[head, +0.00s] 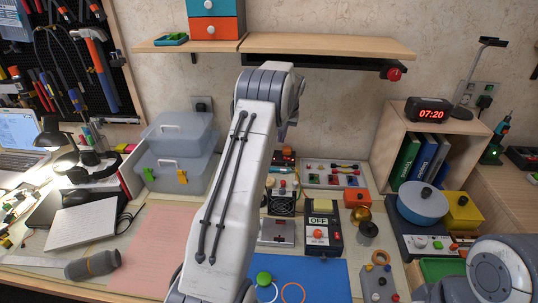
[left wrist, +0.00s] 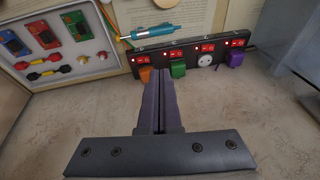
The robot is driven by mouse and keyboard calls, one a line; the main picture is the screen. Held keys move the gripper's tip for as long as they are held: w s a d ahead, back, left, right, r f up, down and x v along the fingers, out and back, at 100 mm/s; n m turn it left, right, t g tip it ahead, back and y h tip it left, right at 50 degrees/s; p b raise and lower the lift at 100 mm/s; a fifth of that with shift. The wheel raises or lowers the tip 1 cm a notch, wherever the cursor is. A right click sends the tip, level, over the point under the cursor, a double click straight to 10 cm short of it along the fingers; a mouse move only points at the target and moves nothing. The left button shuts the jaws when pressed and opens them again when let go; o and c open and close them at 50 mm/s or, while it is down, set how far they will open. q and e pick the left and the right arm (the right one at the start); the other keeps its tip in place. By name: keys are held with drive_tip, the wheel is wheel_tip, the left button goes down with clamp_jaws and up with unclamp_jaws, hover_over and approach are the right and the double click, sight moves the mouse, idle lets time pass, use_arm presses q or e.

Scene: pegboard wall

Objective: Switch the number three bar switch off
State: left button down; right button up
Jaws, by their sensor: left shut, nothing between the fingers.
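In the left wrist view a black bar (left wrist: 190,56) carries a row of red rocker switches, each with a small red light beside it. Orange (left wrist: 145,74), green (left wrist: 178,70) and purple (left wrist: 236,60) plugs sit in it. My right gripper is out of view.
A teal tool (left wrist: 152,32) lies beside the bar, next to a white parts board (left wrist: 55,35). In the head view my left arm hides part of the bench; a black OFF box (head: 322,234), a wooden shelf (head: 330,45) and a wooden cubby (head: 392,140) stand nearby.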

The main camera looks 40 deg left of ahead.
use_arm(q)
drive_tip(key=shift+n, duration=0.4)
drive_tip(key=a, duration=0.2)
drive_tip(key=a+f, duration=0.1)
drive_tip(key=a, duration=0.1)
drive_tip(key=shift+a+f, duration=0.2)
drive_tip(key=shift+f, duration=0.1)
drive_tip(key=p+x, duration=0.1)
drive_tip(key=x, duration=0.8)
drive_tip(key=shift+a+f, duration=0.25)
drive_tip(key=shift+f, duration=0.1)
